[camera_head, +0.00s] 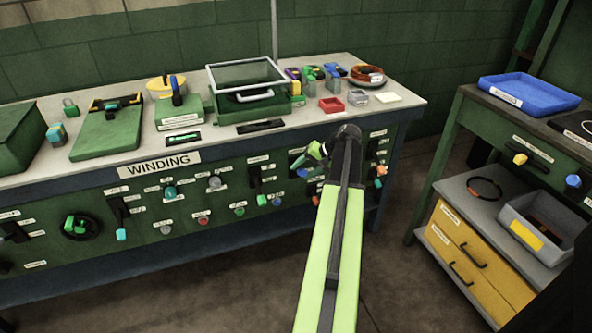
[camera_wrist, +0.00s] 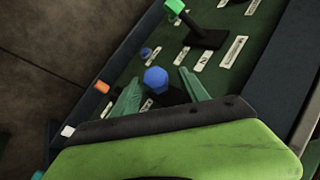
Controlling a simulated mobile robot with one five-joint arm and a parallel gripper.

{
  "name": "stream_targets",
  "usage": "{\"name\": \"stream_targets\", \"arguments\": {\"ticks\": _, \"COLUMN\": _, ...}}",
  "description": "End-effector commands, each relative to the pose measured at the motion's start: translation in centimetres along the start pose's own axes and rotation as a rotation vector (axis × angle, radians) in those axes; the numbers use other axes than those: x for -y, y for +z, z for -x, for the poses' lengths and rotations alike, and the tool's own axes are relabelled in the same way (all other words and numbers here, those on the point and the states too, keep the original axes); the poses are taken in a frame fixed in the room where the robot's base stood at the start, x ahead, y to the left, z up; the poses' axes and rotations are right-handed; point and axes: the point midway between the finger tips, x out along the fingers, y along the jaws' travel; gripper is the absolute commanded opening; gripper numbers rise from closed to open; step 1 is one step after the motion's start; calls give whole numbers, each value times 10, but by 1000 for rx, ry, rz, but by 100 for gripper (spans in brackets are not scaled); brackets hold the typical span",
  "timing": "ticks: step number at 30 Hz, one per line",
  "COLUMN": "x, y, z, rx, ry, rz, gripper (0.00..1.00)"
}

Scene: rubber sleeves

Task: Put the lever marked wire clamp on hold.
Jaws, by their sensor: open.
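The control panel (camera_head: 215,190) of the winding bench carries several levers and knobs with small labels I cannot read, so I cannot tell which is the wire clamp lever. My gripper (camera_head: 314,156) is in front of the panel's right part. In the wrist view my gripper (camera_wrist: 160,84) is open, with one teal finger on each side of a blue knob or handle end (camera_wrist: 156,78). Whether they touch is unclear. A lever with a green tip (camera_wrist: 175,6) on a black base stands further up; probably the same green-tipped lever (camera_head: 261,199) shows left of my gripper in the head view.
A turquoise-tipped lever (camera_head: 121,234) is further left. The benchtop (camera_head: 225,138) holds boxes and fixtures. A side bench with a blue tray (camera_head: 530,93) stands at the right, with floor between.

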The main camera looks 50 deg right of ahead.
Motion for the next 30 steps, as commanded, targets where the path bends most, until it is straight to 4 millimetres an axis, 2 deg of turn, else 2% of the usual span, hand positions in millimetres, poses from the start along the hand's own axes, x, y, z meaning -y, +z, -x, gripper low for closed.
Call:
{"name": "stream_targets", "arguments": {"ticks": 1, "x": 7, "y": -2, "z": 27, "rx": -3, "ry": 0, "rz": -4, "gripper": 52}}
{"name": "stream_targets", "arguments": {"ticks": 3, "x": 8, "y": -2, "z": 46, "rx": -3, "ry": 0, "rz": -2, "gripper": 52}}
{"name": "stream_targets", "arguments": {"ticks": 9, "x": 7, "y": -2, "z": 98, "rx": -2, "ry": 0, "rz": -2, "gripper": 52}}
{"name": "stream_targets", "arguments": {"ticks": 12, "x": 6, "y": -2, "z": 115, "rx": 0, "ry": -1, "rz": -1, "gripper": 52}}
{"name": "stream_targets", "arguments": {"ticks": 18, "x": 3, "y": -1, "z": 130, "rx": 0, "ry": -1, "rz": 0, "gripper": 52}}
{"name": "stream_targets", "arguments": {"ticks": 30, "x": 2, "y": -1, "z": 129, "rx": 0, "ry": -1, "rz": 0, "gripper": 52}}
